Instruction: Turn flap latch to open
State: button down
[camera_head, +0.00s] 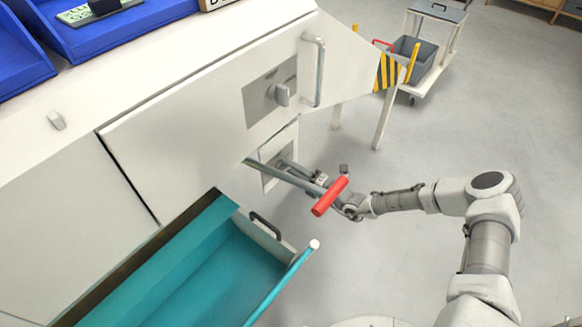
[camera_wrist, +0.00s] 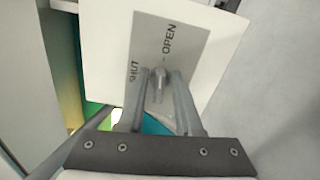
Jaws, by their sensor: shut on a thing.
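The flap (camera_wrist: 105,45) is a pale panel in the wrist view, with a grey plate marked SHUT at its left and OPEN at its upper right. The small grey flap latch (camera_wrist: 158,84) sticks out of that plate. My gripper (camera_wrist: 157,80) is shut on the latch, with one finger on each side of it. In the head view, my gripper (camera_head: 290,164) reaches the low flap (camera_head: 268,181) on the cabinet's end. There the latch is largely hidden by the gripper. Which mark the latch points to is hard to tell.
A teal drawer (camera_head: 205,262) stands open beside my arm. A red T-handle (camera_head: 330,196) on a bar is close to my wrist. A larger knob (camera_head: 281,95) and a bar handle (camera_head: 318,70) are on the cabinet above.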

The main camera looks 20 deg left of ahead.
jog(key=shift+s+f+m, duration=0.1)
jog(key=shift+f+m, duration=0.1)
jog(key=shift+m, duration=0.4)
jog(key=c, duration=0.9)
grip_release()
jog(key=p+v, duration=0.1)
jog(key=v, duration=1.6)
jog(key=shift+d+p, duration=0.2)
jog(key=shift+p, duration=0.1)
